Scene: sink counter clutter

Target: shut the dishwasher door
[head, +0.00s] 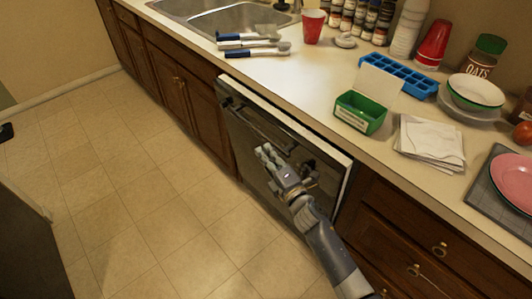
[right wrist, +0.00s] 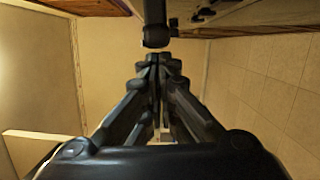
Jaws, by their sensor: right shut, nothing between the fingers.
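The dishwasher door (head: 238,125) is a dark panel set in the brown cabinets under the counter. It stands nearly upright, and its pale top edge shows as a strip below the counter edge, so it looks slightly ajar. My right gripper (head: 265,157) is in front of the door's outer face, around the middle of its width, and hides part of it. Its fingers are shut and empty; they also show closed together in the right wrist view (right wrist: 156,62). I cannot tell whether the fingertips touch the door. My left gripper is not in view.
The tiled floor (head: 150,215) in front of the door is clear. Brown drawers (head: 425,245) adjoin the door on the right. The counter above holds a green box (head: 361,113), napkins (head: 430,140), a blue ice tray (head: 398,76), brushes (head: 250,43) and a red cup (head: 313,26).

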